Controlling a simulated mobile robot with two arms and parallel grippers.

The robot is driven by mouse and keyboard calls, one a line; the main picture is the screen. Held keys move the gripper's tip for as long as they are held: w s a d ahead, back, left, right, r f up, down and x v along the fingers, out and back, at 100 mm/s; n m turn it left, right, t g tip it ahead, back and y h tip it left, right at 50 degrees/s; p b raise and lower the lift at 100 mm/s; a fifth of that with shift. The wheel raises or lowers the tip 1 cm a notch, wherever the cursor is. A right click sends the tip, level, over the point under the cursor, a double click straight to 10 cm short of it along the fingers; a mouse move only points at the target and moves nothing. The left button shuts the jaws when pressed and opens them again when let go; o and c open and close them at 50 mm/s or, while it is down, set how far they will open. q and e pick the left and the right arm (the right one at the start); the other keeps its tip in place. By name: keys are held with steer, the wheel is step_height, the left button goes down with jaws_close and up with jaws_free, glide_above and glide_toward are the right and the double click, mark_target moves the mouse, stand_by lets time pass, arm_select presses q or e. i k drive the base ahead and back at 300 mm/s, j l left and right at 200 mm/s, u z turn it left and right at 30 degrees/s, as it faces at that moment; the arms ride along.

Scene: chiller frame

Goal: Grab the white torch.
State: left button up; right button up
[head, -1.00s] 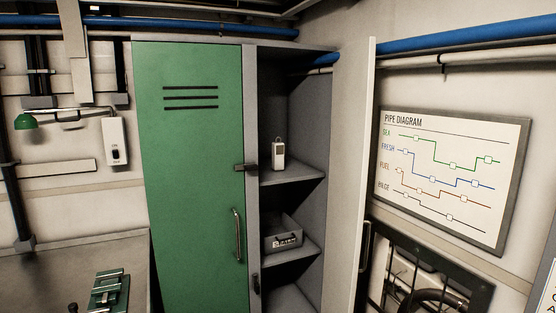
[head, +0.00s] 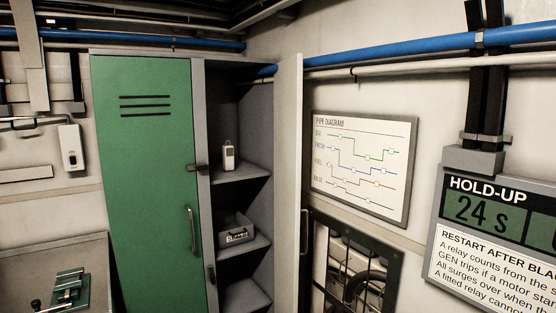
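A small white upright object (head: 229,156) stands on the upper visible shelf (head: 243,174) of the open locker. It looks like a small boxy torch or handheld device, but it is too small to be sure. The locker's right-hand door (head: 288,170) is swung open, and the opening faces me. Neither of my grippers shows in the head view.
A grey bin with a label (head: 236,232) sits on the shelf below. The green locker door (head: 150,180) is shut. A bench (head: 50,255) with a green device (head: 70,290) is at lower left. A pipe diagram (head: 360,168) and a hold-up sign (head: 500,240) are at right.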

mark_target(228, 151)
steer(key=i+j+z, duration=0.15)
steer(key=z, duration=0.2)
steer(key=i+j+z, duration=0.2)
steer(key=z, duration=0.15)
steer(key=i+j+z, duration=0.2)
steer(key=z, duration=0.15)
